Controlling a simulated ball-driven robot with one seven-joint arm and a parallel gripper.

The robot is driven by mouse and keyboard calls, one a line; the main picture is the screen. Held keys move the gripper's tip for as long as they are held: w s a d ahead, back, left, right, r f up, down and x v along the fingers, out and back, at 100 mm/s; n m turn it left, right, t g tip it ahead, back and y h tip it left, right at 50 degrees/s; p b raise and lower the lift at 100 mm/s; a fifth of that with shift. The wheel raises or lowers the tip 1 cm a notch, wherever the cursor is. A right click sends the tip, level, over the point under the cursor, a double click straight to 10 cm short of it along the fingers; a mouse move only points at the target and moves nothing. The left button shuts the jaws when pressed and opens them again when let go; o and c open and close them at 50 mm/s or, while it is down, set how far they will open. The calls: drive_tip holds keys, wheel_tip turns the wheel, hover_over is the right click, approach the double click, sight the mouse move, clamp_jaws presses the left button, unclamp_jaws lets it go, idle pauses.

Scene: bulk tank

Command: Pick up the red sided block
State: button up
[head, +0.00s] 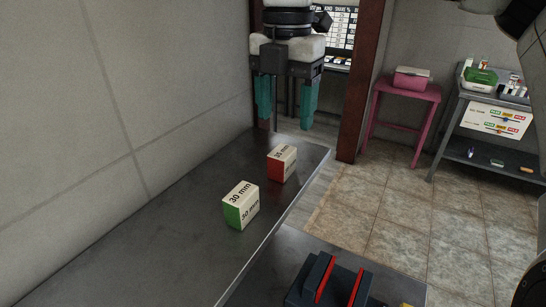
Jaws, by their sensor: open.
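The red sided block (282,163) stands on the dark grey bench top, near its far right corner. Its top is cream with dark print, and its near sides show red. A block with a green side (241,205), printed "30 mm", stands nearer and to its left, with a small gap between them. My gripper (286,115) hangs at the top centre, above the far end of the bench in the picture. Its two teal fingers point down, wide apart, with nothing between them. It is apart from both blocks.
The bench (120,245) runs along a grey wall and is otherwise clear. A dark device with red strips (325,280) sits on a lower surface at the bottom. A pink stool (408,88) and a loaded shelf cart (490,110) stand beyond the tiled floor.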

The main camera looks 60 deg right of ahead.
sight(282, 151)
drive_tip(key=shift+w+f+p, duration=0.2)
drive_tip(key=shift+f+p, duration=0.85)
drive_tip(key=shift+f, duration=3.25)
drive_tip(key=c, duration=1.1)
wheel_tip(282, 151, up, 10)
drive_tip(key=shift+f+b, duration=0.1)
drive_tip(key=shift+b, duration=0.85)
drive_tip(key=shift+s, duration=0.1)
